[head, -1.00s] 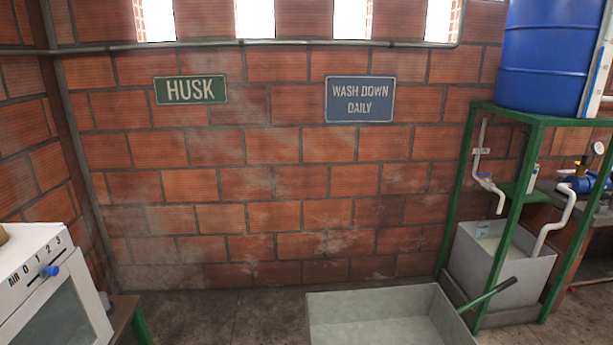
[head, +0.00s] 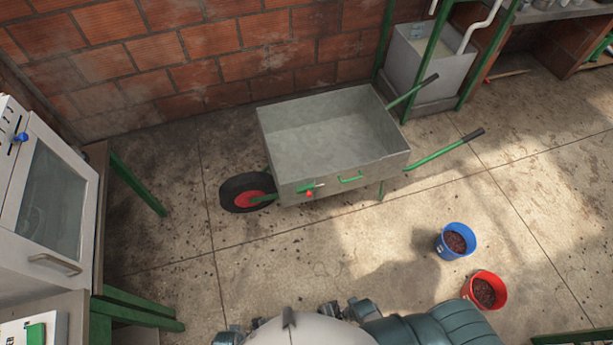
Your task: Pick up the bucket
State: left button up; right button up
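Two buckets stand upright on the concrete floor at the lower right of the head view. The blue bucket (head: 441,248) holds dark reddish contents. The red bucket (head: 501,298) stands nearer and to the right of it, with similar contents. The two are close together but apart. Parts of my own body show at the bottom edge, with a dark teal part reaching close to the red bucket's left side. I see neither gripper's fingers in this view. No handle can be made out clearly on either bucket.
A grey wheelbarrow (head: 345,177) with green handles stands beyond the buckets. A white cabinet (head: 25,235) on a green-legged stand is at left. A grey tank (head: 425,75) stands near the brick wall (head: 200,60). Floor around the buckets is mostly clear.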

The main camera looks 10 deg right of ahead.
aim_at(457, 240)
jog(key=z, duration=2.25)
jog(key=i+j, duration=0.1)
jog(key=i, duration=0.45)
